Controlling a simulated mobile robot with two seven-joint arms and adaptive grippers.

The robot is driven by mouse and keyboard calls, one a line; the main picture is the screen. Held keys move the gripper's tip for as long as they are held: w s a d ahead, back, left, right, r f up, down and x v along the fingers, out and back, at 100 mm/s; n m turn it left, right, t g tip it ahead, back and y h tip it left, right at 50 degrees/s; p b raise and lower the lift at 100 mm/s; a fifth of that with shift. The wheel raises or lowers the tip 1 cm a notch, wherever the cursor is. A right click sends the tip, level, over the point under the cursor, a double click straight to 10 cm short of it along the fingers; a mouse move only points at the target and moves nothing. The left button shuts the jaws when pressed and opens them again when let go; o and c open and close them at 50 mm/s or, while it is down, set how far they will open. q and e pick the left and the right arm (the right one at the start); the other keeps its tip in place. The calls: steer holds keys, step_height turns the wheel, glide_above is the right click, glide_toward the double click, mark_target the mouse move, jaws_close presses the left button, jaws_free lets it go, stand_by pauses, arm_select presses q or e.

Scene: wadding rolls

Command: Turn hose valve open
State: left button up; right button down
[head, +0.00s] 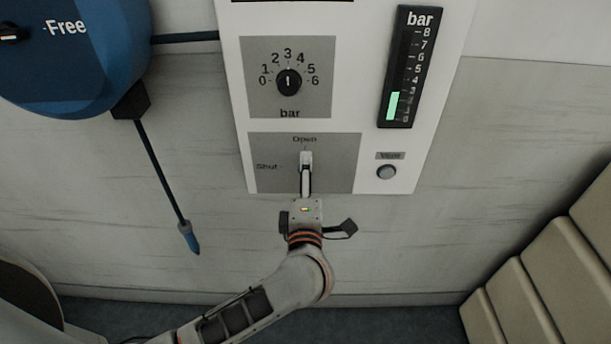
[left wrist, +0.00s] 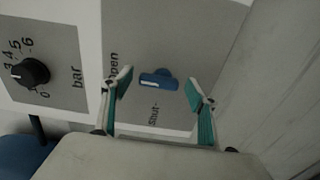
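The hose valve is a blue lever with a white line in the left wrist view (left wrist: 158,81), on a grey panel (head: 345,145) marked Open at the top and Shut at the left. The line lies roughly along the Open direction. My left gripper (head: 306,160) is in front of this panel in the head view and hides the lever there. In the left wrist view its two fingers (left wrist: 158,90) are spread, with the lever between them and a visible gap on each side. My right gripper is in neither view.
Above the valve is a black pressure knob (head: 289,81) pointing near 3. A bar gauge (head: 392,105) shows a low green column. A round button (head: 387,172) sits right of the valve. A blue reel (head: 70,60) and hanging hose (head: 160,175) are left; padded rolls (head: 545,280) are lower right.

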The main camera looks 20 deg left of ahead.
arm_select(q)
steer(key=shift+s, duration=0.1)
steer(key=v, duration=1.1)
steer(key=shift+s, duration=0.35)
steer(key=shift+d+r, duration=0.1)
steer(key=shift+r, duration=0.05)
